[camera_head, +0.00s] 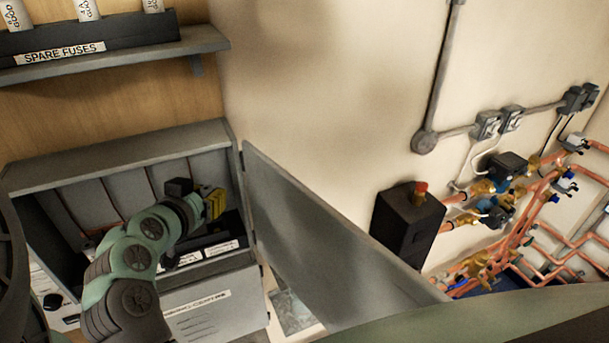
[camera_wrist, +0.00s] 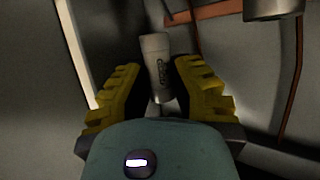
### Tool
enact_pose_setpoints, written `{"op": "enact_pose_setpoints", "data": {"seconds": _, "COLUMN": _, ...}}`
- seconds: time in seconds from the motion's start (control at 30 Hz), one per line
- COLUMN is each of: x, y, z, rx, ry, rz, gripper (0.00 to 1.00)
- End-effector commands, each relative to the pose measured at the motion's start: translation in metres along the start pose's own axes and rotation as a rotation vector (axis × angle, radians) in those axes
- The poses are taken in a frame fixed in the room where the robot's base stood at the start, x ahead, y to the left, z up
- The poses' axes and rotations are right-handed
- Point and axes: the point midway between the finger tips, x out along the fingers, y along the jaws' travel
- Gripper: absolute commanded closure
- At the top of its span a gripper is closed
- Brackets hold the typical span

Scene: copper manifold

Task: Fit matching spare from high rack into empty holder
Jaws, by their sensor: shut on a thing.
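My gripper (camera_head: 214,203) with yellow fingers is inside the open grey cabinet (camera_head: 120,150) at lower left in the head view. In the wrist view my gripper (camera_wrist: 157,78) is shut on a pale cylindrical fuse (camera_wrist: 155,50) with dark print, which sticks out beyond the fingertips. In the head view the held fuse is hidden. The high rack (camera_head: 120,58) at top left has a "SPARE FUSES" label (camera_head: 60,53) and holds white fuses (camera_head: 87,10), cut off by the picture edge. The empty holder cannot be made out; my arm covers part of the cabinet.
The cabinet door (camera_head: 320,240) stands open to the right of my arm. In the wrist view a grey cylinder (camera_wrist: 272,9) is at top right, near a copper-coloured bar (camera_wrist: 215,10). Copper pipes (camera_head: 530,235) and a black box (camera_head: 405,222) are on the right wall.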

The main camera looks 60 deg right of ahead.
Motion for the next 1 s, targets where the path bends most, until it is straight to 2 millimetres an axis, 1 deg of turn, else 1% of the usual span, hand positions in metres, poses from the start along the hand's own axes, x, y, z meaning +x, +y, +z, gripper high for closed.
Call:
{"op": "enact_pose_setpoints", "data": {"seconds": 0.27, "x": 0.003, "y": 0.002, "z": 0.007, "rx": 0.001, "ry": -0.001, "rz": 0.006, "gripper": 1.00}}
{"op": "enact_pose_setpoints", "data": {"seconds": 0.63, "x": 0.011, "y": 0.001, "z": 0.028, "rx": -0.004, "ry": -0.003, "rz": 0.002, "gripper": 1.00}}
{"op": "enact_pose_setpoints", "data": {"seconds": 1.0, "x": 0.011, "y": 0.000, "z": 0.028, "rx": -0.001, "ry": 0.000, "rz": -0.001, "gripper": 1.00}}
